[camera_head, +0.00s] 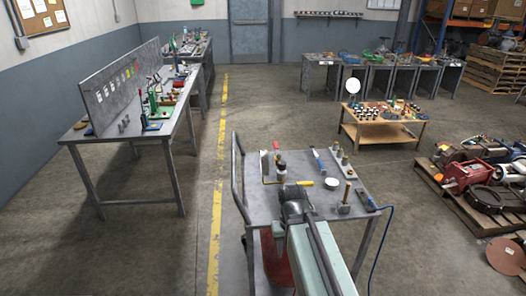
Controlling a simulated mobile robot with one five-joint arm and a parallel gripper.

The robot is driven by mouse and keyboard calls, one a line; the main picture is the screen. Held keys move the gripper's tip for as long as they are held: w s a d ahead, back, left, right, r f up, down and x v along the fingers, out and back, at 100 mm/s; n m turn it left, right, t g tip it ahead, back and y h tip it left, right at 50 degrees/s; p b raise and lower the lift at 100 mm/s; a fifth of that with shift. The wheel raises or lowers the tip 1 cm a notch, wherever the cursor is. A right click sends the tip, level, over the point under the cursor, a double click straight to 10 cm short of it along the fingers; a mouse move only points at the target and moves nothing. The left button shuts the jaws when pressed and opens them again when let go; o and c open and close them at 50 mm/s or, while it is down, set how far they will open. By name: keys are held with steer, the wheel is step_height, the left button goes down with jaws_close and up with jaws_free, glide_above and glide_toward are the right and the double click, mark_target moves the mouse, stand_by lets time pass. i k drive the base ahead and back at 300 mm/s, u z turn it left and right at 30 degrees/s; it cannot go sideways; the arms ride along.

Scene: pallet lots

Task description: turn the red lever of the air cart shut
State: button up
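The air cart (250,205) stands in the middle foreground, with a grey top and a curved push handle on its left. A small red lever (276,147) stands up near the back left of its top, above a brass and dark fitting (281,168). Its exact angle is too small to read.
A yellow handle (304,183), a blue handle (317,154), a white round piece (331,184) and brass fittings (347,191) crowd the cart top. A blue hose (382,240) hangs at its right. A workbench (150,140) stands left, a loaded pallet (465,196) right.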

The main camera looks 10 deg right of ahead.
mark_target(275, 144)
steer(key=u, duration=5.65)
steer(key=k, duration=0.9)
steer(key=z, duration=5.75)
